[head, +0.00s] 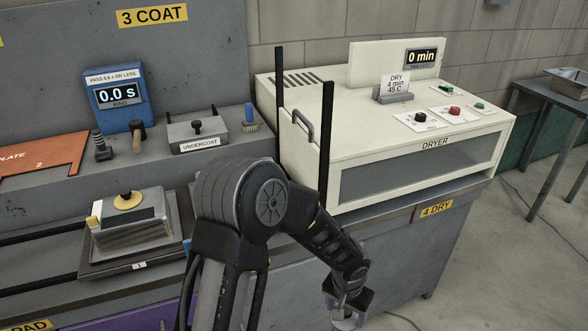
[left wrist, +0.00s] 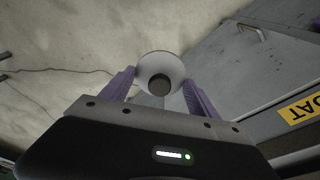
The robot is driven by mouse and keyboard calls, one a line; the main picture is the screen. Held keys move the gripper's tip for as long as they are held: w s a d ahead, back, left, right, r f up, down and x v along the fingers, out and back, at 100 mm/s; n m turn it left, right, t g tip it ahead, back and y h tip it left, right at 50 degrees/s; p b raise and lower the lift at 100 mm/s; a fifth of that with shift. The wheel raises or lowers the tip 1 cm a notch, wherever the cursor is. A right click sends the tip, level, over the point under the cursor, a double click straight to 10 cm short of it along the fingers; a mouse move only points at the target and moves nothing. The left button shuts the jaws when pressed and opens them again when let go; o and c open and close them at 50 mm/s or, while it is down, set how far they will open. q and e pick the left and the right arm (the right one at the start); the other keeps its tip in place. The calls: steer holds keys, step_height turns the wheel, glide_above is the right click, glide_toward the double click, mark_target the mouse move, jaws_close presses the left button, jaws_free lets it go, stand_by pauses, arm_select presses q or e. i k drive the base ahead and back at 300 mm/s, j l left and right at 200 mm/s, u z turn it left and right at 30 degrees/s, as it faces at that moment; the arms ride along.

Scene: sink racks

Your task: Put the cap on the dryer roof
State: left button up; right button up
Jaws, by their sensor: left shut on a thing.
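A pale, round cap (left wrist: 146,60) with a dark round centre sits between the purple fingers of my left gripper (left wrist: 158,80) in the left wrist view. In the head view my left gripper (head: 347,306) is low in front of the bench, near the bottom edge, shut on the cap (head: 344,322), which is partly cut off. The cream dryer roof (head: 362,118) is above and behind the gripper, well apart from it. A card stand, buttons and a raised display panel are on the roof. My right gripper is not in view.
Two dark upright posts (head: 326,140) rise at the dryer's left side. A side table (head: 545,92) stands at right.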

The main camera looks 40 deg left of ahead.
mark_target(344, 134)
steer(key=i+l, duration=0.1)
steer(key=i, duration=0.75)
